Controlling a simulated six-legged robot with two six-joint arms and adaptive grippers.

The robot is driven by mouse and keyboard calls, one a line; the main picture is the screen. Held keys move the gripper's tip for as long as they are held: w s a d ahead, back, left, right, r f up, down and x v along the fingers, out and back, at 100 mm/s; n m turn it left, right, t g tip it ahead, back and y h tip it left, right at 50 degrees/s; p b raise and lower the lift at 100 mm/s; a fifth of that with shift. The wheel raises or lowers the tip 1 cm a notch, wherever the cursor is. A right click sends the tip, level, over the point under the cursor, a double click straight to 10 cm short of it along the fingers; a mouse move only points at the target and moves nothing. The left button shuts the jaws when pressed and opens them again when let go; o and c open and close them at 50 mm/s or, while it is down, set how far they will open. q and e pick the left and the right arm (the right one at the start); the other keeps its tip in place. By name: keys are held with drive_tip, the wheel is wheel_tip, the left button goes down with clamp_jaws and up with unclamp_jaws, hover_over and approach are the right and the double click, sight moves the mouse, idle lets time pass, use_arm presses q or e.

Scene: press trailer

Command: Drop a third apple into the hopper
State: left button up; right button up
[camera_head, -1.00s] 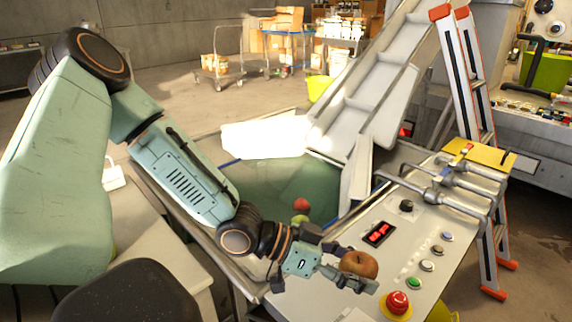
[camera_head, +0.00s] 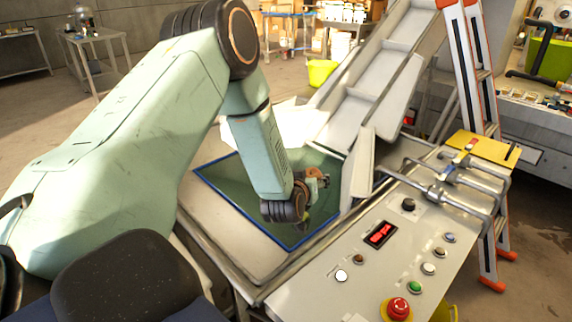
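The hopper (camera_head: 232,200) is a blue-edged opening with a dark green inside, set in the metal bench in the middle of the view. My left arm reaches over it from the upper left. My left gripper (camera_head: 320,180) is over the right part of the hopper, partly hidden by its own wrist. A brownish-orange apple (camera_head: 315,173) shows at its fingers, and the gripper appears shut on it. A small greenish patch shows below the wrist, perhaps an apple in the hopper. My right gripper is not in view.
A white sloping conveyor (camera_head: 357,108) rises behind the hopper. To the right is a control panel with a red stop button (camera_head: 397,308) and metal clamps (camera_head: 452,180). An orange and grey ladder (camera_head: 484,150) stands beyond. A dark rounded seat back (camera_head: 135,280) is in front.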

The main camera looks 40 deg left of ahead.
use_arm(q)
drive_tip(key=shift+s+a+r+n+g+y+p, duration=0.65)
drive_tip(key=shift+s+a+r+n+g+y, duration=0.6)
drive_tip(key=shift+a+n+g+y, duration=2.05)
wheel_tip(320, 180, down, 6)
drive_tip(key=n+b, duration=0.1)
drive_tip(key=b, duration=0.4)
drive_tip(key=shift+w+f+t+b, duration=0.15)
drive_tip(key=shift+t+b, duration=0.2)
drive_tip(key=shift+t, duration=0.05)
